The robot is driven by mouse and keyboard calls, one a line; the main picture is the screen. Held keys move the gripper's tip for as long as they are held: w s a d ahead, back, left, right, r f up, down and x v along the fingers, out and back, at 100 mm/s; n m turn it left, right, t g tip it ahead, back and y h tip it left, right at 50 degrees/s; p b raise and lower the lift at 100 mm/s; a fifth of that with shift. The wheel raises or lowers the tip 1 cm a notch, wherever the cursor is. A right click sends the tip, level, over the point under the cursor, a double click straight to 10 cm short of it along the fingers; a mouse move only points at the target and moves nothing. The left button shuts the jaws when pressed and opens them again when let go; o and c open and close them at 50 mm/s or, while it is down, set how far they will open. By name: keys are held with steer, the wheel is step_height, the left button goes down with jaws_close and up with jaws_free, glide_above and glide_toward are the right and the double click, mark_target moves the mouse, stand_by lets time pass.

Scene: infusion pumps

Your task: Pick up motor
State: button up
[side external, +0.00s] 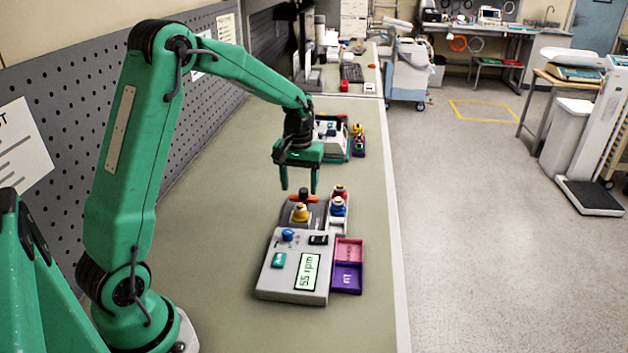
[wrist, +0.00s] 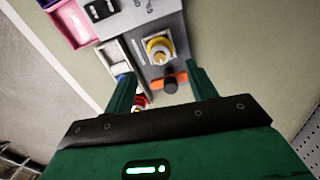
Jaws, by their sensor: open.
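My gripper (side external: 299,190) is open and empty, pointing down above the far end of a grey pump unit (side external: 285,283). In the wrist view its two fingers (wrist: 160,77) stand apart on either side of an orange part with a dark round knob (wrist: 171,85). The orange part also shows just below the fingertips in the side view (side external: 304,196). Closer to the pump's display, a yellow round part with a white top (side external: 300,213) sits in a square seat, seen also in the wrist view (wrist: 160,51). I cannot tell which part is the motor.
A white tray beside the pump holds a blue part (side external: 338,207) and a red part (side external: 340,191). A pink bin (side external: 348,250) and a purple bin (side external: 346,277) adjoin the pump's right side. Another pump unit (side external: 331,128) stands farther back. The bench left of the pump is clear.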

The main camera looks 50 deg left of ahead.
mark_target(300, 205)
steer(key=shift+f, duration=1.15)
steer(key=shift+f, duration=2.6)
steer(key=c, duration=1)
steer(key=shift+c, duration=0.2)
steer(key=shift+r, duration=0.15)
